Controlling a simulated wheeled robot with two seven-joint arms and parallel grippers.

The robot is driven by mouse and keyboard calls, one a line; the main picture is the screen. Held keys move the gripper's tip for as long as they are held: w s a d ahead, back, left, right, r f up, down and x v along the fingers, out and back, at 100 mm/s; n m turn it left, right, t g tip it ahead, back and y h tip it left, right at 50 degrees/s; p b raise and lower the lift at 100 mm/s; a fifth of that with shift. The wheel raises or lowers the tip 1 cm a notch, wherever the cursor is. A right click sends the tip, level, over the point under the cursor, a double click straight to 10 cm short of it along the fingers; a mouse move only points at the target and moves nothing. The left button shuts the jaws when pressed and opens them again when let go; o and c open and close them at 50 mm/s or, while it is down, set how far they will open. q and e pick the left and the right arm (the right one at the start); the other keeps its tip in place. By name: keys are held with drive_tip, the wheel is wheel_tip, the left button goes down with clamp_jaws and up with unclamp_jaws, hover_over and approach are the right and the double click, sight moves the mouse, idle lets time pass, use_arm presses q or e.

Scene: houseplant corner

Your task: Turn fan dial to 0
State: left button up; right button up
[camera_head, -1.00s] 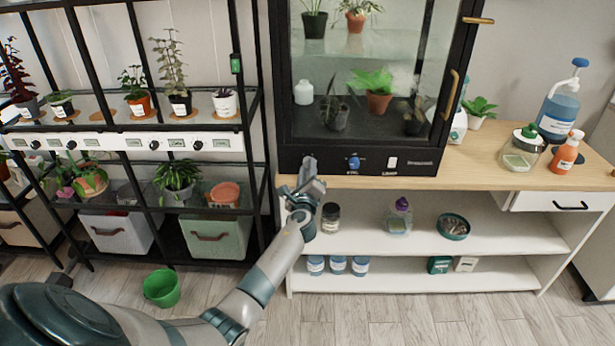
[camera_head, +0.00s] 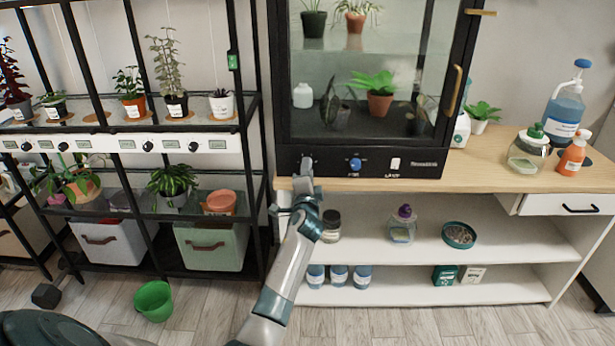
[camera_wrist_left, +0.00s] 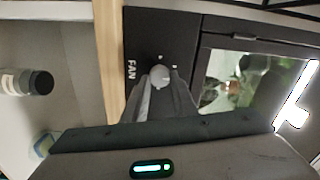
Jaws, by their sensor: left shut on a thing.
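The fan dial (camera_wrist_left: 160,75) is a light grey round knob on the black panel of the glass cabinet, beside the printed word FAN (camera_wrist_left: 131,70) in the left wrist view. The dial's exact setting cannot be read. My right gripper is not in view.
A blue knob (camera_head: 355,164) and a white switch (camera_head: 395,163) sit right of the gripper on the panel (camera_head: 425,163). The wooden counter edge (camera_head: 470,178) runs just below. A dark-lidded jar (camera_head: 331,226) stands on the shelf close to my wrist. A black plant rack (camera_head: 262,190) stands left.

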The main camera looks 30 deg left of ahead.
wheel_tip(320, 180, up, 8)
drive_tip(key=b, duration=0.2)
use_arm(q)
drive_tip(key=shift+r+n+g+p, duration=0.15)
drive_tip(key=shift+n+p, duration=0.3)
drive_tip(key=shift+n, duration=4.1)
drive_tip(key=shift+f+n+g+p, duration=0.1)
drive_tip(key=shift+n+g+p, duration=0.25)
drive_tip(key=shift+n, duration=4.2)
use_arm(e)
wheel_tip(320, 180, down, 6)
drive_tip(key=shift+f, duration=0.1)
use_arm(q)
drive_tip(key=o, duration=1)
drive_tip(key=shift+o, duration=0.2)
drive_tip(key=shift+r, duration=0.1)
drive_tip(key=shift+s, duration=0.15)
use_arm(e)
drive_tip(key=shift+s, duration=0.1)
